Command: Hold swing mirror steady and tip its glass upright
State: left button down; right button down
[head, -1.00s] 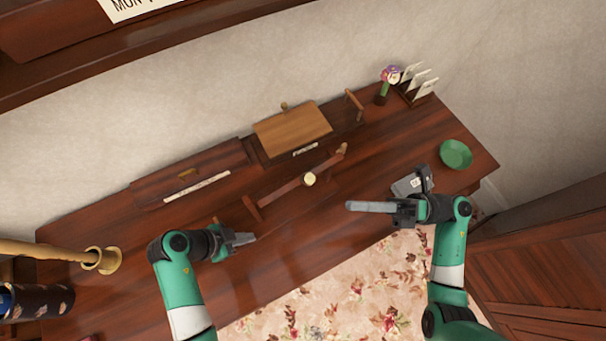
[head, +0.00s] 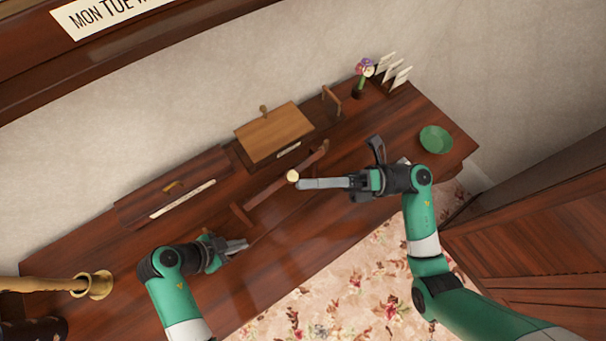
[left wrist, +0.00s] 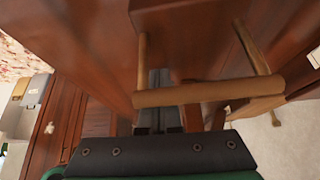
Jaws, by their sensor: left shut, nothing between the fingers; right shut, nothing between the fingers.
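A narrow dark-wood bar (head: 268,190) stands over the desk with a round brass knob (head: 292,177) near its middle; it may belong to the swing mirror. I cannot make out the mirror's glass or its tilt. My right gripper (head: 303,184) is shut and empty, its tips beside the knob; contact is unclear. My left gripper (head: 242,246) is shut and empty near the bar's left end. In the left wrist view, a tan wooden rod on two side pieces (left wrist: 210,94) crosses in front of the left fingers (left wrist: 158,105).
Behind the bar are a tan board (head: 273,132) and a dark box (head: 172,188) with a label. A flower vase (head: 361,82), a letter rack (head: 392,73) and a green bowl (head: 435,139) stand at the right. A brass horn-like piece (head: 92,285) is at the left.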

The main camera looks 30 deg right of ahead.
aim_at(296, 168)
pick_arm(q)
jog(key=shift+s+f, duration=0.1)
jog(key=shift+f, duration=0.2)
pick_arm(e)
jog(key=w+r, duration=0.1)
jog(key=w, duration=0.1)
jog(key=w+m, duration=0.1)
jog(key=w+r+m+h, duration=0.1)
jog(key=w, duration=0.1)
jog(key=shift+w+a+r, duration=0.25)
jog(key=shift+w+r, duration=0.05)
jog(key=shift+s, duration=0.1)
jog(key=shift+s+d, duration=0.1)
jog(key=shift+s, duration=0.15)
pick_arm(q)
jog(key=shift+a, duration=0.1)
pick_arm(e)
jog(key=s+d, duration=0.8)
jog(key=d, duration=0.1)
jog(key=shift+d, duration=0.35)
